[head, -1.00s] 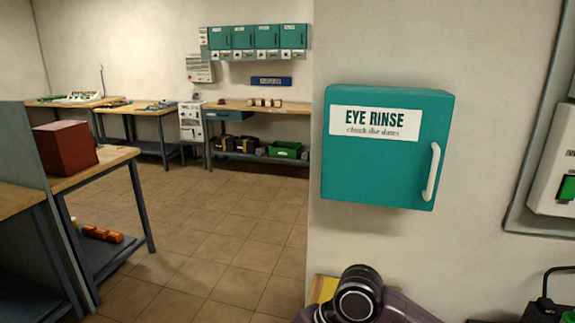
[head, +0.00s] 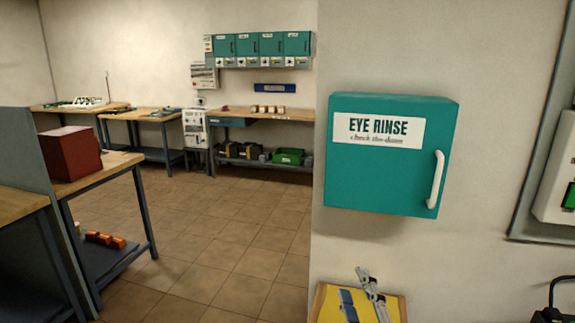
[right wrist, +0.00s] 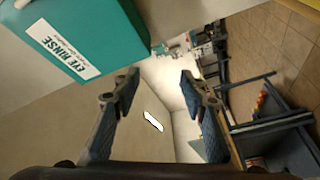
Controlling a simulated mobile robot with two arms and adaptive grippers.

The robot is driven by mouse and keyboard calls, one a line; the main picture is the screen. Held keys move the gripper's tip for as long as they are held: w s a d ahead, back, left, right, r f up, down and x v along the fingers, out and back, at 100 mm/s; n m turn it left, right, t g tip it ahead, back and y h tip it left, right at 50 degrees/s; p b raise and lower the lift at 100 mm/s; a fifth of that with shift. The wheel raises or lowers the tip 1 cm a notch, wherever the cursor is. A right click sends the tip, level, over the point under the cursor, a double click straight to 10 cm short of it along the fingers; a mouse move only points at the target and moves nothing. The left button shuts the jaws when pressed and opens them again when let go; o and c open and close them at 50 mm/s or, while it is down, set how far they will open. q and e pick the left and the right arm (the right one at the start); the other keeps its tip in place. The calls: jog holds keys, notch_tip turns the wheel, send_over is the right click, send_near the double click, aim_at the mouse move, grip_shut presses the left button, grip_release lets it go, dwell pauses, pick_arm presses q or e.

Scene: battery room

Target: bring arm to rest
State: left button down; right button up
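My right gripper (head: 362,285) shows in the head view at the bottom, below the teal eye rinse cabinet and apart from it. In the right wrist view the two fingers of my right gripper (right wrist: 160,88) stand wide apart with nothing between them. The cabinet (head: 388,170) hangs on the wall with its door shut and a white handle (head: 436,180) at its right. In the right wrist view the cabinet (right wrist: 100,25) is at the upper left, tilted by the camera's turn. My left gripper is in neither view.
A workbench with a dark red box (head: 70,153) stands at the left. Open tiled floor (head: 215,235) lies between it and the cabinet's wall. A grey-framed panel (head: 555,165) is at the far right.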

jog(key=s+d+f+m+g+h, duration=0.1)
jog(key=s+d+f+m+g, duration=0.1)
jog(key=s+f, duration=0.3)
jog(key=s+d+f+m+g+h, duration=0.1)
jog(key=s+d+f+m+g, duration=0.2)
jog(key=f, duration=0.7)
jog(key=s+d+f+m+g+h, duration=0.1)
jog(key=s+d+f+m+g, duration=0.1)
jog(key=s+f+m+g, duration=0.2)
jog(key=shift+s+d+f+m+g, duration=0.2)
jog(key=shift+s+f+g, duration=0.25)
jog(key=shift+s+f, duration=0.6)
jog(key=shift+s+d+f+m+g, duration=0.2)
jog(key=shift+s+f+g, duration=0.4)
jog(key=shift+f, duration=0.7)
jog(key=s+f+m+g, duration=0.2)
jog(key=s+f+g, duration=0.25)
jog(key=s, duration=0.65)
jog(key=s+f+g, duration=0.1)
jog(key=s+f, duration=0.2)
jog(key=f, duration=2.4)
jog(key=s+d+f+g, duration=0.1)
jog(key=s+d+f, duration=0.1)
jog(key=s+f, duration=1.4)
jog(key=shift+s+d+y, duration=0.2)
jog(key=shift+s+y, duration=0.1)
jog(key=shift+s, duration=0.2)
